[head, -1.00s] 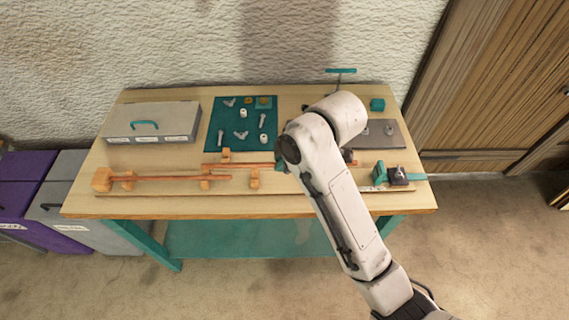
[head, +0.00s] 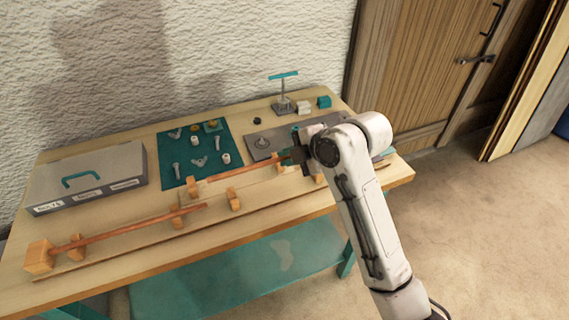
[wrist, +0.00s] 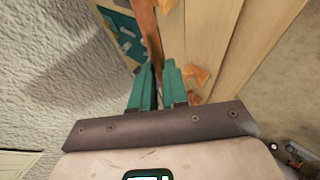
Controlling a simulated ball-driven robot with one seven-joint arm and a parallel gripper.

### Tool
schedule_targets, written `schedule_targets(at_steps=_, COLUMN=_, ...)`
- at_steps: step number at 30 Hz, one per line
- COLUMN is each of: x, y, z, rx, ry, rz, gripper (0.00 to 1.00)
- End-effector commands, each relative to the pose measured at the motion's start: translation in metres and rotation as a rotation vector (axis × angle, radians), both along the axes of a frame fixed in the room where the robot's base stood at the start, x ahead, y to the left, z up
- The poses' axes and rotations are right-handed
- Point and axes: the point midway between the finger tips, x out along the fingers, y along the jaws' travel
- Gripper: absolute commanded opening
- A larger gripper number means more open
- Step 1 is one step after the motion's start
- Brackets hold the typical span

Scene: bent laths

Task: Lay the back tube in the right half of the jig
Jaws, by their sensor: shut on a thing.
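The back tube (head: 240,170) is a thin copper-brown tube behind the jig. My gripper (head: 291,154) is shut on it near its right end, and the tube slants down-left from the jaws. In the wrist view the tube (wrist: 151,35) runs up from between the teal fingers (wrist: 160,66). I cannot tell whether it is clear of the wooden rest (head: 192,188) near its left end. The jig (head: 130,247) is a long board with wooden blocks along the table's front. Another tube (head: 130,229) lies in its left half. My arm hides the jig's right end.
A teal mat (head: 183,173) with small hardware lies behind the tube. A grey box (head: 88,180) stands at the left. A grey plate (head: 262,143) and a T-topped stand (head: 284,92) are at the back right. A wooden block (head: 234,200) rises mid-jig.

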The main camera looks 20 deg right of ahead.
Motion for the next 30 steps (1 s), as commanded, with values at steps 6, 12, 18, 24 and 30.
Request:
schedule_targets(at_steps=6, x=0.000, y=0.000, z=-0.011, rx=0.000, ry=-0.001, rz=0.000, gripper=0.00)
schedule_targets(at_steps=12, x=0.000, y=0.000, z=-0.031, rx=0.000, ry=-0.001, rz=0.000, gripper=0.00)
schedule_targets(at_steps=18, x=0.000, y=0.000, z=-0.051, rx=0.000, ry=-0.001, rz=0.000, gripper=0.00)
schedule_targets(at_steps=24, x=0.000, y=0.000, z=-0.062, rx=-0.001, ry=0.000, rz=0.001, gripper=0.00)
schedule_targets(at_steps=30, x=0.000, y=0.000, z=-0.063, rx=0.000, ry=-0.001, rz=0.000, gripper=0.00)
